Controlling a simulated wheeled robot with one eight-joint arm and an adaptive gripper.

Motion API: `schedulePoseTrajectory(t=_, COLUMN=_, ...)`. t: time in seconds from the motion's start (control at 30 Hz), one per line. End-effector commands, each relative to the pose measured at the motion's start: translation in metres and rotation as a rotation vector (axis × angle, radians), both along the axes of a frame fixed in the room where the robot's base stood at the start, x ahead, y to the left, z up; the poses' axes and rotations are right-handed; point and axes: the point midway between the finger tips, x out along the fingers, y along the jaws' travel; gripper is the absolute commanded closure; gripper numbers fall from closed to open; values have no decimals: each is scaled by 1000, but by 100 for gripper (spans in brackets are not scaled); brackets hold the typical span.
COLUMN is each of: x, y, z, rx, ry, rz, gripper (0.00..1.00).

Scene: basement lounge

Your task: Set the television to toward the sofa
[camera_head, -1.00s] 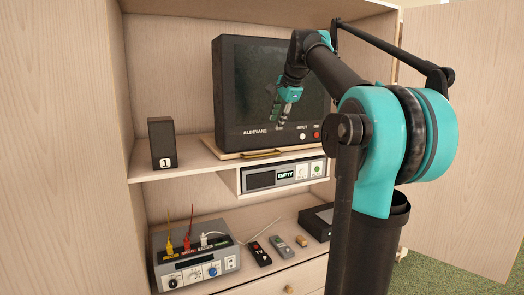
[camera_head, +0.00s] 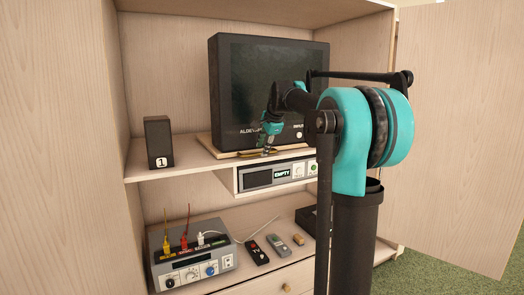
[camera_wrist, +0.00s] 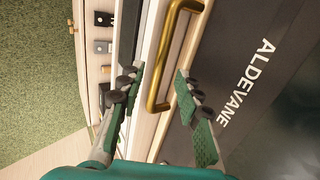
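The television (camera_head: 240,80), a black box marked ALDEVANE, stands on a thin wooden board (camera_head: 222,150) on the cabinet's middle shelf. Its dark screen faces out of the cabinet. A brass handle (camera_wrist: 163,55) is fixed along the board's front edge. My gripper (camera_head: 268,150) is at the handle, in front of the television's lower edge. In the wrist view my gripper (camera_wrist: 158,73) is open, one finger on each side of the handle, with gaps visible. Contact cannot be told. No sofa shows.
A black speaker marked 1 (camera_head: 158,142) stands left on the shelf. A unit reading EMPTY (camera_head: 272,176) hangs below. A console with plugs (camera_head: 193,258), remotes (camera_head: 257,252) and a dark box (camera_head: 308,219) sit lower. Cabinet walls and an open door (camera_head: 455,140) flank my arm.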

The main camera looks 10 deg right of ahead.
Motion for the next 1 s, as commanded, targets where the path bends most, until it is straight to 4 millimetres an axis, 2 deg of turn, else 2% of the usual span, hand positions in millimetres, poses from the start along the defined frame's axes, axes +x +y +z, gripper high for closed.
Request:
schedulePoseTrajectory(t=0.2, x=8, y=3, z=-14, rx=0, ry=0, rz=0, gripper=66)
schedulePoseTrajectory(t=0.5, x=9, y=3, z=-15, rx=0, ry=0, rz=0, gripper=66)
schedulePoseTrajectory(t=0.77, x=9, y=3, z=-15, rx=0, ry=0, rz=0, gripper=98)
schedulePoseTrajectory(t=1.0, x=9, y=3, z=-15, rx=0, ry=0, rz=0, gripper=100)
